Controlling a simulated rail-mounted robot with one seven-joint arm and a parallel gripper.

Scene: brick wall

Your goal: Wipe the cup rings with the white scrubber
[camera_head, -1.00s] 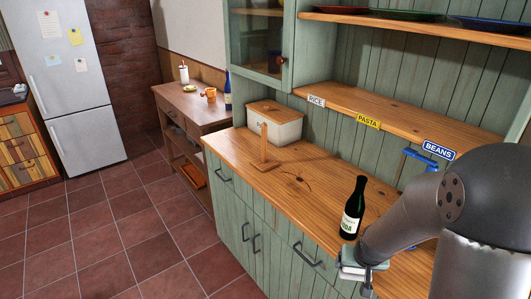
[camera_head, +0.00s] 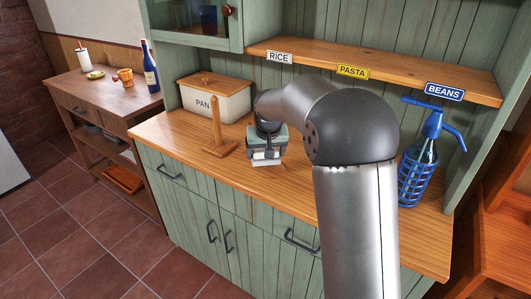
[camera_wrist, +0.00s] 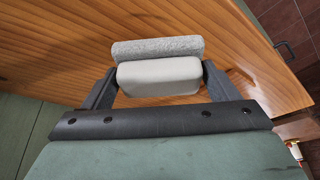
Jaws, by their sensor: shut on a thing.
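My gripper (camera_head: 266,147) is over the wooden counter (camera_head: 180,136), just right of the wooden upright holder. Its two fingers are shut on the white scrubber (camera_wrist: 160,77), a pale block with a grey fuzzy strip along its far edge. In the head view the scrubber (camera_head: 266,160) shows as a small white piece under the gripper, close to the counter top. I cannot tell whether it touches the wood. No cup ring shows clearly now; the gripper and arm cover part of the counter.
The wooden holder (camera_head: 218,130) stands close left of my gripper, with the bread bin (camera_head: 228,102) behind. A blue siphon bottle (camera_head: 418,170) stands at the right. The labelled shelf (camera_head: 375,72) overhangs the back. Bare counter lies at the left front.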

